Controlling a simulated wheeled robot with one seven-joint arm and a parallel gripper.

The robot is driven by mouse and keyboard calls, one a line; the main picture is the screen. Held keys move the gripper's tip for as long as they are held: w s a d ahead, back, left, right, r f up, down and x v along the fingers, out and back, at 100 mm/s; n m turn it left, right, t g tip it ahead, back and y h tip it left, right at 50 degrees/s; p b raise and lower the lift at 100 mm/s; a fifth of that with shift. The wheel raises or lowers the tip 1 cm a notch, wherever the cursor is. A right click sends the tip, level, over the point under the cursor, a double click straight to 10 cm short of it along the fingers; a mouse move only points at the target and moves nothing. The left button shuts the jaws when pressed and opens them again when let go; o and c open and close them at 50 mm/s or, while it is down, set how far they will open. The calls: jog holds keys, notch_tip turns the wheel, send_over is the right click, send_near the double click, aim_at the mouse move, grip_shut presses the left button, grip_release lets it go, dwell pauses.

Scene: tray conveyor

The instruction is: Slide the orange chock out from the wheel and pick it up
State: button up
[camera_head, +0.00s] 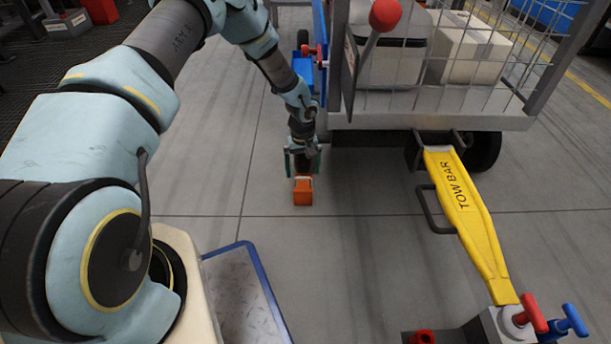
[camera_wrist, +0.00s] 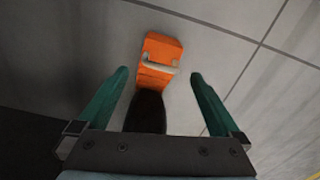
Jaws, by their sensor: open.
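The orange chock (camera_head: 303,191) stands on the grey floor just beyond my gripper's fingers in the head view. In the wrist view the chock (camera_wrist: 160,56) shows a pale handle (camera_wrist: 160,67) across its top. My gripper (camera_head: 302,163) is low near the floor. In the wrist view my gripper (camera_wrist: 158,76) is open, with its green fingers apart on either side of the chock's near end, and nothing is held. The dark wheel (camera_wrist: 147,112) shows between the fingers, right against or very near the chock; exact contact cannot be told.
A wire-sided cart (camera_head: 430,118) with boxes stands right of my gripper. Its yellow tow bar (camera_head: 466,212) reaches toward the lower right. A blue-edged metal plate (camera_head: 240,290) lies in the foreground. The floor (camera_head: 345,235) in front of the chock is clear.

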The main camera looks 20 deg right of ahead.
aim_at(303, 185)
dwell(0.3)
notch_tip(303, 185, down, 11)
jog(key=b, duration=0.4)
jog(key=shift+r+b, duration=0.1)
jog(key=shift+b, duration=0.25)
grip_shut()
dwell(0.6)
